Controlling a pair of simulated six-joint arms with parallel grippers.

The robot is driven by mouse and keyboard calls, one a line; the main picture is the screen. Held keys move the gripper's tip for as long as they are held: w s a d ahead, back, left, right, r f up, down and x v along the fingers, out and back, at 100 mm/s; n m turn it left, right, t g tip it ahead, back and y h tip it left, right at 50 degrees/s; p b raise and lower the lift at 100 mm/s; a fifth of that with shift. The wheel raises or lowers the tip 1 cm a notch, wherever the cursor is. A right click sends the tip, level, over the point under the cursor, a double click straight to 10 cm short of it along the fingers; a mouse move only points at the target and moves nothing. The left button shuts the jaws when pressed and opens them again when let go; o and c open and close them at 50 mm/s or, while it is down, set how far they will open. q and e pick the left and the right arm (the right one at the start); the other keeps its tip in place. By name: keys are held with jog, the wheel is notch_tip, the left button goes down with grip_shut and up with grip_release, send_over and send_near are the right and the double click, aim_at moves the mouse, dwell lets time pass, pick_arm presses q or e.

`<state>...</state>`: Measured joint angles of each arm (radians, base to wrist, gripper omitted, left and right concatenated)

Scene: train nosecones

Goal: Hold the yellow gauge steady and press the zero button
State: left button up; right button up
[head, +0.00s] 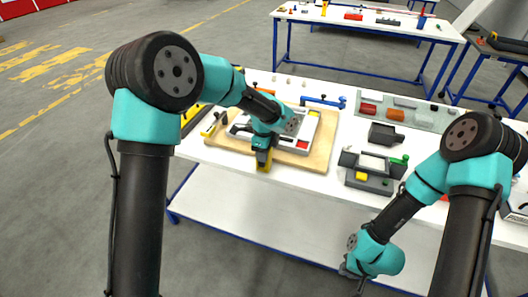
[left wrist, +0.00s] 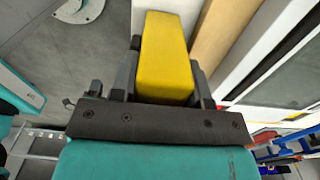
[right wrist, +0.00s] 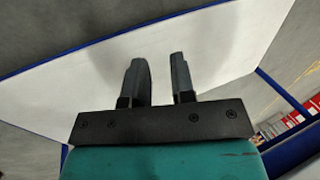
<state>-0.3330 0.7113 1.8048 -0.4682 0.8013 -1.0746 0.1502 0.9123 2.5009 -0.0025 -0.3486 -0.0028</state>
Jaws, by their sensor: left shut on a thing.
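My left gripper (head: 263,150) is shut on a yellow block-shaped thing (head: 263,162), which I take to be the yellow gauge. In the left wrist view the yellow gauge (left wrist: 165,50) sits between the two dark fingers, its plain yellow side towards the camera. The gauge is at the front edge of the wooden board (head: 228,153); I cannot tell whether it touches the board. No zero button or display can be made out. My right gripper (right wrist: 160,80) is open and empty, low in front of the table, with its fingers apart.
A grey-and-white tray (head: 303,135) with a red piece lies on the board. A dark fixture (head: 368,178) with yellow and green parts stands to the right. A blue tool (head: 322,101) lies behind. The white lower shelf (head: 270,210) is bare.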

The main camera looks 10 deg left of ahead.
grip_shut()
dwell(1.4)
